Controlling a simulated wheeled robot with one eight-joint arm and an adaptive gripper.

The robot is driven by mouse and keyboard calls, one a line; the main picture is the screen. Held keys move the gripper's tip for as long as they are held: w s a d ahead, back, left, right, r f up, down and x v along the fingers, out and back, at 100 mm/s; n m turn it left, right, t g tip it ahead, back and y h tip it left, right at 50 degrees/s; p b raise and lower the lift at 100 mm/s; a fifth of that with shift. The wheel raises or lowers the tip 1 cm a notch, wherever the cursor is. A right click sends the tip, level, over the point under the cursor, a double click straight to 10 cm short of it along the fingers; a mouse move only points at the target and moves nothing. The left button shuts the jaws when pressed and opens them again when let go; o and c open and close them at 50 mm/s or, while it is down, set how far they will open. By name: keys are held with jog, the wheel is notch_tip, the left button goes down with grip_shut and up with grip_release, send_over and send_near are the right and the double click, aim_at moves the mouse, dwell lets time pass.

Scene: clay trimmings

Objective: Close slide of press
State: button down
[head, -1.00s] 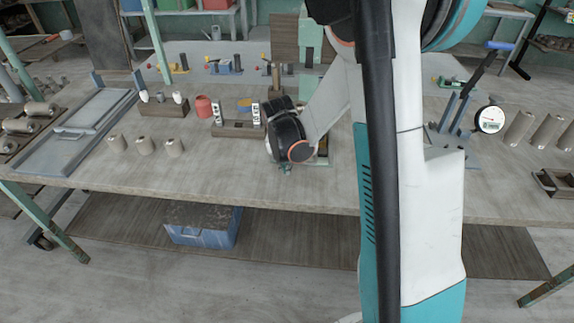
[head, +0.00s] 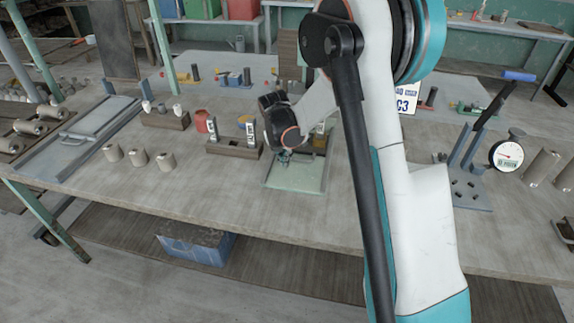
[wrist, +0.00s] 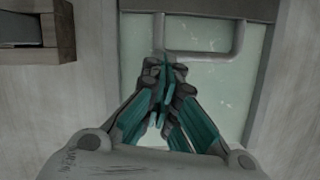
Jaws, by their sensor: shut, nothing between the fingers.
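A pale green flat piece (head: 297,178), which looks like part of the press, lies near the front of the bench. In the wrist view it is a pale green plate (wrist: 213,73) with a grey U-shaped handle (wrist: 236,40) at the top, between light rails. My gripper (wrist: 164,68) is shut and empty, its teal fingertips together over the plate, just below and left of the handle's bar. I cannot tell whether they touch it. In the head view my gripper (head: 285,158) is low over the plate's back part, and my wrist hides much behind it.
A dark wooden holder (head: 236,148) with upright pieces stands left of the plate. Clay cylinders (head: 138,157) and a grey sliding tray (head: 80,132) are farther left. A dial gauge (head: 507,155) and a grey stand (head: 466,190) are at right. The bench front is clear.

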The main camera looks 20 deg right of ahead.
aim_at(303, 144)
jog(key=shift+w+d, duration=0.5)
jog(key=shift+w, duration=0.25)
jog(key=shift+w+d, duration=0.5)
jog(key=shift+w, duration=0.25)
jog(key=shift+w+d, duration=0.5)
jog(key=shift+w, duration=0.25)
